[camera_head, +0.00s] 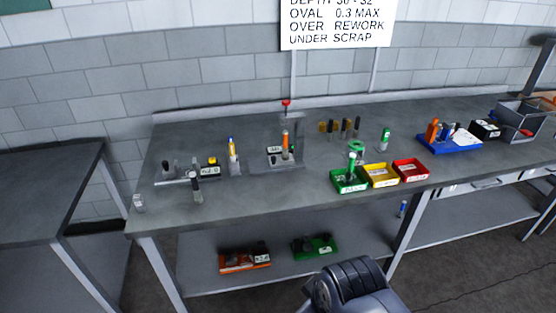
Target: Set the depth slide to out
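No part is clearly marked as the depth slide at this size. One candidate is the low grey device (178,183) at the left of the bench, with a horizontal bar, a dark upright knob, a yellow-topped block and a small label; its setting cannot be read. Another is the stand (284,164) near the middle, with a red knob (286,102) on top, an orange upright part and small labelled faces. Whether anything there is in or out is too small to tell. My gripper is not in view; a dark, rounded part at the bottom centre seems to be mine and is apart from the bench.
Orange and green items lie on the lower shelf (285,263). A dark table (45,195) stands left.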

